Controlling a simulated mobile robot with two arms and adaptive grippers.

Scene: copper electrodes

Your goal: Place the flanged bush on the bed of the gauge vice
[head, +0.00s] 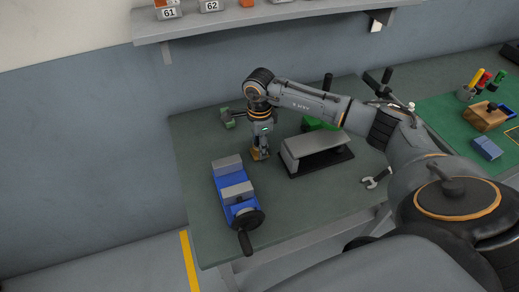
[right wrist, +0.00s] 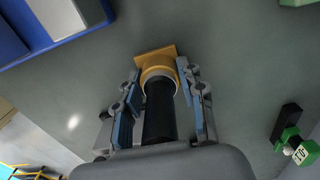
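The flanged bush (right wrist: 157,53) is brass-coloured with a flat flange and a round collar. In the right wrist view it lies between the fingertips of my right gripper (right wrist: 160,76), which look closed against the sides of the collar. In the head view my right gripper (head: 260,152) points down just behind and right of the vice, with a small part of the bush (head: 255,155) showing at its tips, at or just above the bench top. The gauge vice (head: 229,191) is blue with grey jaws and a dark handwheel in front. Its bed between the jaws looks empty. My left gripper is out of view.
A grey raised block on a dark base (head: 318,150) stands right of my gripper. Green items stand behind on the bench (head: 196,140). A green mat (head: 450,112) with tools is farther right.

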